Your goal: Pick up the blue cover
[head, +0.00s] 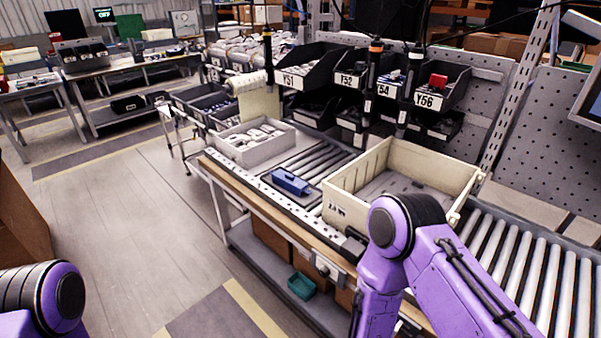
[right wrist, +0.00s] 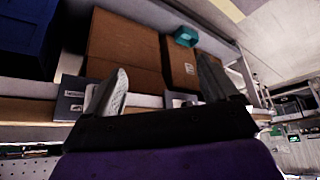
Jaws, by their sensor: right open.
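The blue cover (head: 290,181) lies on the grey roller conveyor, between the grey bin and the large beige crate in the head view. My right gripper (right wrist: 162,88) shows in the right wrist view with its two fingers spread wide and nothing between them. It faces the shelf under the workbench, and I cannot see the blue cover there. In the head view my right arm stands in front of the bench, with its gripper out of sight. My left gripper is out of view; only part of the left arm shows at the lower left.
The beige crate (head: 345,195) stands right of the cover. The grey bin (head: 236,150) with pale parts is at its left. Black labelled bins (head: 305,78) hang behind. Under the bench are cardboard boxes (right wrist: 128,48) and a teal bin (right wrist: 186,37). The floor at left is clear.

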